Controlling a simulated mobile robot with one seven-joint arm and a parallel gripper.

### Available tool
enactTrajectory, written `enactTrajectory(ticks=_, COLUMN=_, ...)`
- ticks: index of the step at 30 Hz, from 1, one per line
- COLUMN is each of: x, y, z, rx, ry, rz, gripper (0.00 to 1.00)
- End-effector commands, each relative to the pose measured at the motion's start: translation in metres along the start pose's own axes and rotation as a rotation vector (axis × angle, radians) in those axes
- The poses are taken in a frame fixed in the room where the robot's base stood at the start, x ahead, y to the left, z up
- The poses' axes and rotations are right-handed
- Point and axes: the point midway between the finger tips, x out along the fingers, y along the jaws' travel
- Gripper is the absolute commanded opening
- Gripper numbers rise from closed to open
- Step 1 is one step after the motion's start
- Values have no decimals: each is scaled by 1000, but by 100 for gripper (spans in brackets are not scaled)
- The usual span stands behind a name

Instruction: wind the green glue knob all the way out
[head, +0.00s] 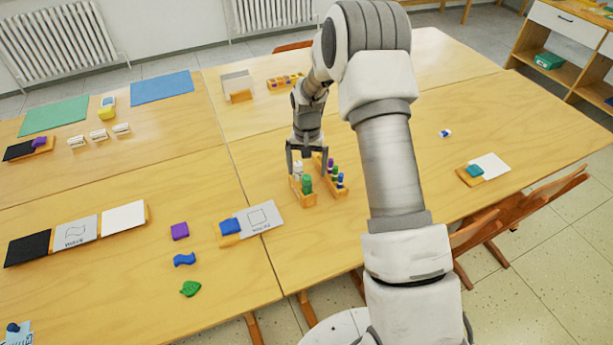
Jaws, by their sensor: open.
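A green knob-like piece (306,184), likely the green glue knob, stands in a small wooden holder (308,200) near the middle of the tables. A white piece (298,168) stands behind it in the same holder. My gripper (306,166) points down over this holder with its jaws open. The fingers are around or just above the white and green pieces; I cannot tell whether they touch. How far the green knob is wound out is too small to tell.
A second wooden holder (341,191) with several blue, purple and green pieces stands close on the right. A grey card (262,218) and a blue block (229,226) lie to the left front. My arm hides part of the table on the right. Chairs stand at the right edge.

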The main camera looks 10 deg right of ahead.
Motion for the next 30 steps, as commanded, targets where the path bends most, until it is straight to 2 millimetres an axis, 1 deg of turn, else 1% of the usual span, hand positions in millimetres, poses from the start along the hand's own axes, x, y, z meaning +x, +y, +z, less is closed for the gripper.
enactTrajectory(ticks=8, x=0, y=0, z=0, rx=-2, ry=0, rz=0, gripper=100)
enactTrajectory(ticks=10, x=0, y=0, z=0, rx=-28, ry=0, rz=0, gripper=100)
enactTrajectory(ticks=14, x=1, y=1, z=0, rx=-168, ry=0, rz=-1, gripper=100)
enactTrajectory(ticks=22, x=0, y=0, z=0, rx=-509, ry=-1, rz=-1, gripper=100)
enactTrajectory(ticks=26, x=0, y=0, z=0, rx=-592, ry=-1, rz=0, gripper=100)
enactTrajectory(ticks=30, x=0, y=0, z=0, rx=-604, ry=0, rz=0, gripper=100)
